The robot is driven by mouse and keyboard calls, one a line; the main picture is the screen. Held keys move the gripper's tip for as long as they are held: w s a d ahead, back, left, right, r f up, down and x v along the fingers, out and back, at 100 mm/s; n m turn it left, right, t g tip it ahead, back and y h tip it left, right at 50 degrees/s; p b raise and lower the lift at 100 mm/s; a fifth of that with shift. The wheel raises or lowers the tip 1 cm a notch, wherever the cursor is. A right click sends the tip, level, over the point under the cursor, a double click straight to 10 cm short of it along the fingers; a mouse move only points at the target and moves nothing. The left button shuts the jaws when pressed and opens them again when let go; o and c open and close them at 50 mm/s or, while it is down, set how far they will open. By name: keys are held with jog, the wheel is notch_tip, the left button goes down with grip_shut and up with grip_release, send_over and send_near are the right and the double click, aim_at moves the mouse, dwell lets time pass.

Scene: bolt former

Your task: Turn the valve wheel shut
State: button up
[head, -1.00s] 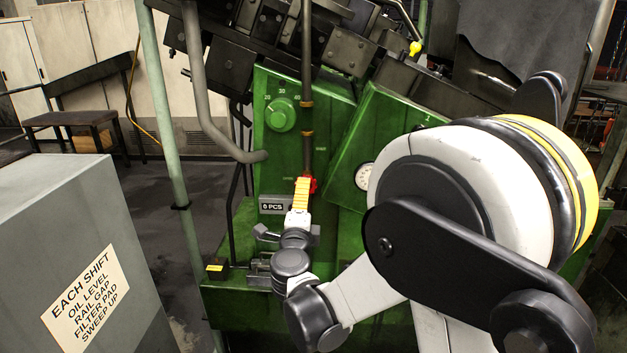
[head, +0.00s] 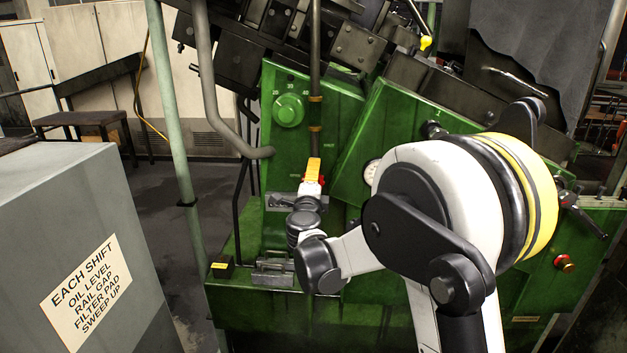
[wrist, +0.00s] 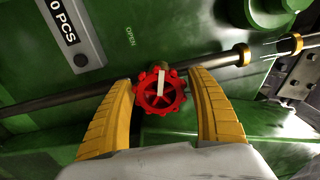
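The valve wheel (wrist: 161,92) is small and red, with a pale bar across its face, and shows in the middle of the wrist view. My gripper (wrist: 162,76) is open, with one yellow finger to the left of the wheel and one to the right. A gap shows on both sides, and neither finger visibly touches the wheel. How deep the fingers reach is hard to tell. In the head view my gripper (head: 313,165) is in front of the green machine (head: 385,150), and only a sliver of red shows beside its fingers.
A dark pipe (wrist: 65,98) runs behind the wheel. The word OPEN and a PCS plate (wrist: 65,25) are on the green panel. A round green dial (head: 288,110) is higher up. A grey cabinet (head: 60,215) stands left, with a pale green post (head: 170,110) between.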

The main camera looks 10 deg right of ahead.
jog(key=c, duration=1.2)
jog(key=shift+o, duration=0.3)
jog(key=shift+f, duration=0.1)
jog(key=m, duration=0.6)
jog(key=shift+m, duration=0.3)
jog(key=m, duration=0.6)
jog(key=shift+p, duration=0.4)
jog(key=o, duration=1.5)
jog(key=shift+s, duration=0.1)
jog(key=shift+c, duration=0.2)
